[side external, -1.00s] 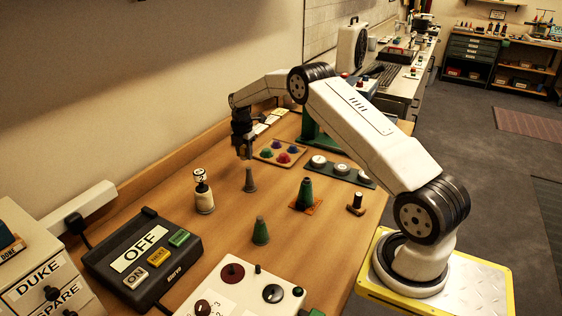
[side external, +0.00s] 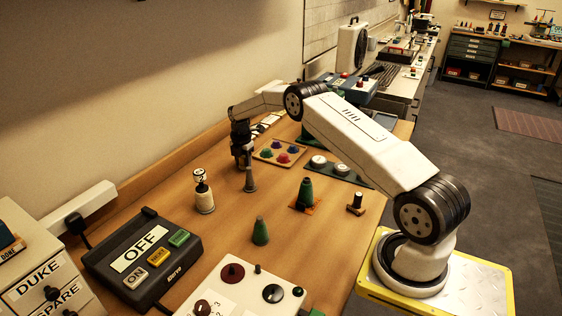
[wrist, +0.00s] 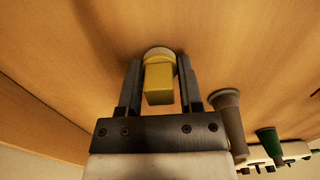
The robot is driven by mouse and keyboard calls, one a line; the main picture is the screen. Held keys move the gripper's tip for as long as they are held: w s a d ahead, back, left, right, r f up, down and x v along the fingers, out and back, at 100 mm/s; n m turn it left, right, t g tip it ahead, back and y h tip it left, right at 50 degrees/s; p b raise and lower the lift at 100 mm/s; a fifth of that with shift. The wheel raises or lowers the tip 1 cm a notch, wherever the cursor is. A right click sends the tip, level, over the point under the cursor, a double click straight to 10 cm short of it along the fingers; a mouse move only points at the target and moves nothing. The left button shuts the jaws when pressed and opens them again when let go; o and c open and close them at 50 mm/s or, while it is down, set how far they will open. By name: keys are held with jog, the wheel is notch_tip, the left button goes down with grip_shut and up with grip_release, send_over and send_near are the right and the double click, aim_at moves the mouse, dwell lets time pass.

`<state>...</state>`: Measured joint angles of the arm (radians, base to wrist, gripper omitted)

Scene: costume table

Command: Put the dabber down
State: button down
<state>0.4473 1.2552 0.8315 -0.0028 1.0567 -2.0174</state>
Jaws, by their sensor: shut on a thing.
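The dabber (wrist: 160,84) shows in the wrist view as a yellow block with a pale round end, held between the two fingers of my gripper (wrist: 158,64). The round end faces the wooden table top (wrist: 75,70); I cannot tell whether it touches. In the side view my gripper (side external: 243,165) points down, low over the table behind the grey cone (side external: 249,180). The dabber cannot be made out there. In the wrist view the grey cone (wrist: 231,115) stands close to the right of my gripper.
A cream bottle-like piece (side external: 204,195) stands left of the grey cone. A board with coloured knobs (side external: 266,155) lies to the right. Green cones (side external: 260,232) and a switch box (side external: 150,255) are nearer the camera. The wood between them is clear.

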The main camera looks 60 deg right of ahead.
aim_at(243, 157)
jog(key=shift+f, duration=0.15)
jog(key=shift+c, duration=1.3)
grip_release()
jog(key=shift+r, duration=0.2)
notch_tip(243, 157, up, 12)
